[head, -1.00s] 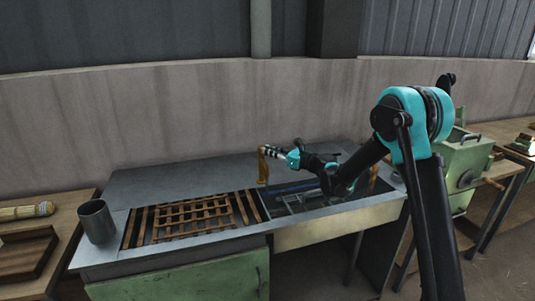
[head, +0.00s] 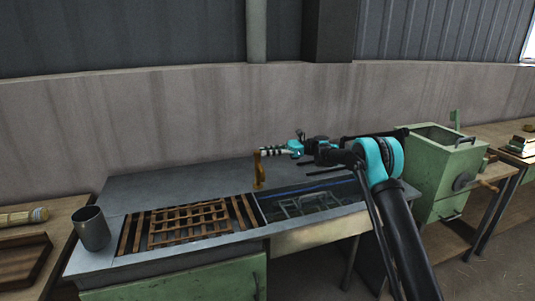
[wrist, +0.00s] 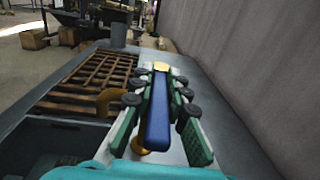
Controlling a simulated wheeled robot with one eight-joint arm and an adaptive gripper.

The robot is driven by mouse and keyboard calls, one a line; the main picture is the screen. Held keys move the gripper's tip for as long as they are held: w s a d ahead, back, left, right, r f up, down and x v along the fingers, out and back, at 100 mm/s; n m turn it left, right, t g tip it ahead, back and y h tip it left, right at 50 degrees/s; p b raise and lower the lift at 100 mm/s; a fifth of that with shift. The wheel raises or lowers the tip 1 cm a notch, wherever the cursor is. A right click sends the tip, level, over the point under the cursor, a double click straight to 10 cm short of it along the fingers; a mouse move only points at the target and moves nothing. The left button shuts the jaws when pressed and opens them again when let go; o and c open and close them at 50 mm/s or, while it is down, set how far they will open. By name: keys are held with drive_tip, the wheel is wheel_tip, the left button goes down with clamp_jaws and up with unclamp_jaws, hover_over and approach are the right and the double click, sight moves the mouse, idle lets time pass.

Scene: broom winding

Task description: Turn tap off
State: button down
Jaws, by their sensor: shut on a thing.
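The brass tap (head: 258,172) stands upright at the back of the sink (head: 315,203). In the wrist view its spout (wrist: 109,98) shows left of the handle, over the sink side. Its long blue handle (wrist: 157,115) lies between my fingers, with a gold end (wrist: 161,67) at the far side. My gripper (head: 267,152) is level at the top of the tap, and it also shows in the wrist view (wrist: 160,83). It is shut on the blue handle. The handle is hidden by the fingers in the head view.
A wooden slatted rack (head: 190,220) lies left of the sink. A grey metal cup (head: 92,228) stands at the counter's left corner. A wall (head: 150,125) runs close behind the counter. A green machine (head: 440,170) stands to the right.

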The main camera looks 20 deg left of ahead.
drive_tip(key=shift+w+a+n+g+h, duration=0.15)
drive_tip(key=shift+n+g+h, duration=0.35)
drive_tip(key=shift+g, duration=0.1)
drive_tip(key=c, duration=1.5)
unclamp_jaws()
drive_tip(key=v, duration=1.2)
